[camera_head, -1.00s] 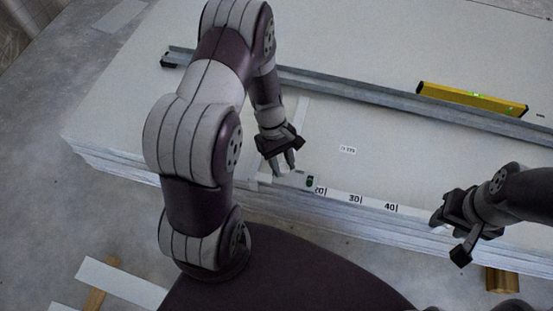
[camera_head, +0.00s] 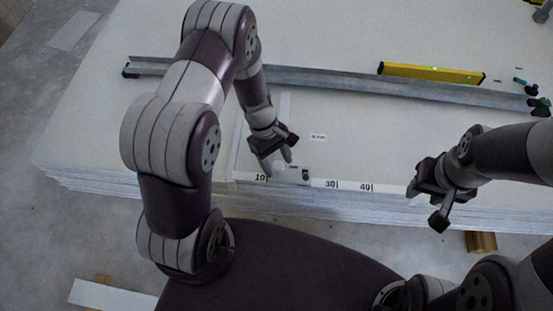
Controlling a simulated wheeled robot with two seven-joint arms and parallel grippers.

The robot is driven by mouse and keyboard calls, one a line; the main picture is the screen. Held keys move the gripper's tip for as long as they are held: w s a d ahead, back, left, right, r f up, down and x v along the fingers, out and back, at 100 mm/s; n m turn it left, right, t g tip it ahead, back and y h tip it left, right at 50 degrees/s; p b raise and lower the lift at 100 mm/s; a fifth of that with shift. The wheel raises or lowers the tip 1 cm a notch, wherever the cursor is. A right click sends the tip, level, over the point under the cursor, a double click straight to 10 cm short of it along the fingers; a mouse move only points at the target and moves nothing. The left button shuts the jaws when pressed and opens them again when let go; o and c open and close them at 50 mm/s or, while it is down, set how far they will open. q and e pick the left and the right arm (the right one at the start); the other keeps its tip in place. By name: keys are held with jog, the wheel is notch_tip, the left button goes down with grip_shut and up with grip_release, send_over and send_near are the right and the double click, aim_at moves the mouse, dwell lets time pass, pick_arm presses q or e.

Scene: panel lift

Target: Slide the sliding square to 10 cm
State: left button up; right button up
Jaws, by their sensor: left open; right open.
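The sliding square (camera_head: 292,175) is a pale block with a dark green part at its right end. It sits on the white scale (camera_head: 348,186) along the near edge of the board stack. The 10 mark shows to its left and 30 and 40 to its right; the block covers the stretch around 20. My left gripper (camera_head: 278,164) is open, its fingers down at the block's left part; contact cannot be told. My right gripper (camera_head: 425,206) is open and empty near the board's front edge, right of the 40 mark.
The pale board stack (camera_head: 400,140) fills the middle. A long grey metal profile (camera_head: 330,80) lies across it, with a yellow level (camera_head: 430,73) behind. Small green and dark tools (camera_head: 540,104) lie at the right. A wooden block (camera_head: 481,242) shows below the stack.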

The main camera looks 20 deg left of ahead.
pick_arm(q)
jog(key=p+v, duration=0.5)
jog(key=v, duration=0.7)
jog(key=shift+r, duration=0.25)
jog(key=shift+w, duration=0.1)
